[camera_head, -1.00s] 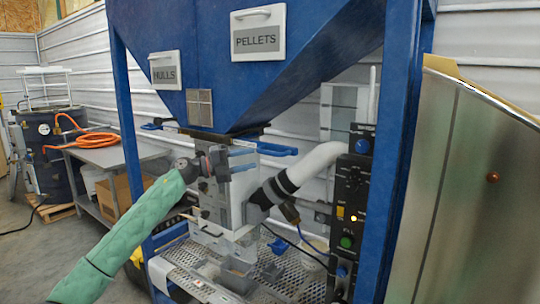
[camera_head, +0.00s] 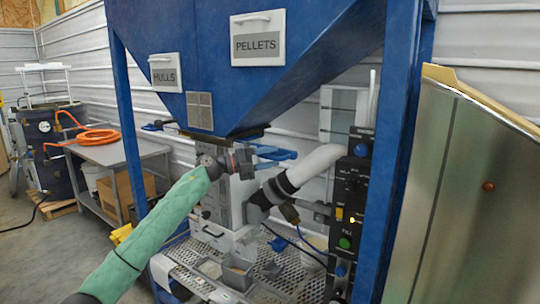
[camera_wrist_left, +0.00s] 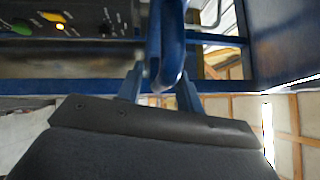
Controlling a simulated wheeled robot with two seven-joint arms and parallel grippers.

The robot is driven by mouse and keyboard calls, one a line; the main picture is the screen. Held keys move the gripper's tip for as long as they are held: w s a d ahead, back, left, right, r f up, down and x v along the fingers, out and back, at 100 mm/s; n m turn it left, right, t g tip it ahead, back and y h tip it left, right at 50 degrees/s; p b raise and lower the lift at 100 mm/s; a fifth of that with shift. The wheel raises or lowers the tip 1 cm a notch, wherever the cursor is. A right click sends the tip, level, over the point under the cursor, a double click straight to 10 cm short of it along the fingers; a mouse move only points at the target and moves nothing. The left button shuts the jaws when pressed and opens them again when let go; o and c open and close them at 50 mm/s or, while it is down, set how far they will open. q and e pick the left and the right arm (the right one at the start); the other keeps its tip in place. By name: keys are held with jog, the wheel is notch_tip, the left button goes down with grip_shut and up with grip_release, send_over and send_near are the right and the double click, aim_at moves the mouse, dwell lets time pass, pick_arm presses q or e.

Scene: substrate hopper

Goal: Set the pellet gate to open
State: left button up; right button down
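The PELLETS label (camera_head: 258,43) is on the right face of the blue hopper (camera_head: 205,60). Below the hopper outlet, a blue gate handle (camera_head: 287,154) sticks out to the right above the grey box (camera_head: 232,205). My left gripper (camera_head: 268,157) is at this handle, its fingers reaching along it from the left. In the left wrist view the blue handle (camera_wrist_left: 168,40) passes between the two fingers (camera_wrist_left: 160,88), close to both; firm contact is not clear. The fingers look open. The gate itself is hidden inside the outlet. My right gripper is not in view.
A white hose (camera_head: 312,166) and a black control panel (camera_head: 350,200) stand right of the handle. Blue frame posts (camera_head: 402,130) flank the hopper. Another blue handle (camera_head: 155,126) is on the left, below the HULLS label (camera_head: 164,73). A steel panel (camera_head: 465,190) is at far right.

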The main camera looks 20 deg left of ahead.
aim_at(274, 159)
pick_arm(q)
jog(key=shift+d, duration=0.1)
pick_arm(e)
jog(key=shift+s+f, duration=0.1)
pick_arm(q)
grip_shut()
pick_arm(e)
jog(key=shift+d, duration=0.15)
